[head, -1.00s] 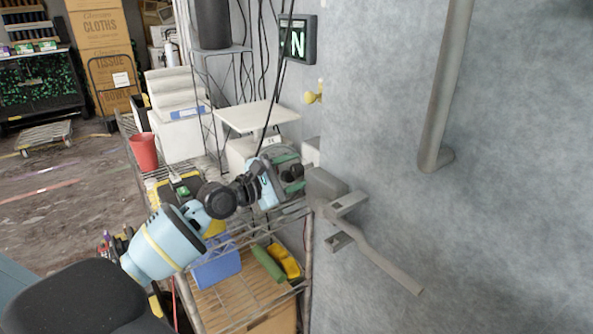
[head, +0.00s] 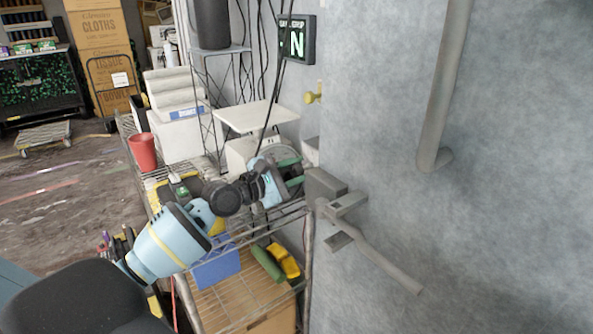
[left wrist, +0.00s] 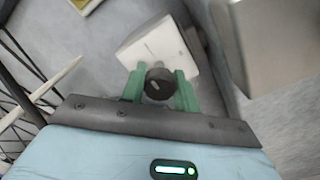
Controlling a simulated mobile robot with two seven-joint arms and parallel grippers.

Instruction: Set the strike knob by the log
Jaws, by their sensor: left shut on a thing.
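The strike knob (left wrist: 158,83), a small dark round knob with a pale pointer mark, shows in the left wrist view in front of a white box (left wrist: 155,45). My left gripper (left wrist: 158,90) is shut on it, with one green finger on each side. In the head view, my left gripper (head: 291,173) is beside the grey wall's edge, above the wire shelf, and the knob is hidden there. I cannot make out a log in either view. My right gripper is not in view.
A lit sign (head: 297,40) and a yellow knob (head: 313,97) are on the wall above.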

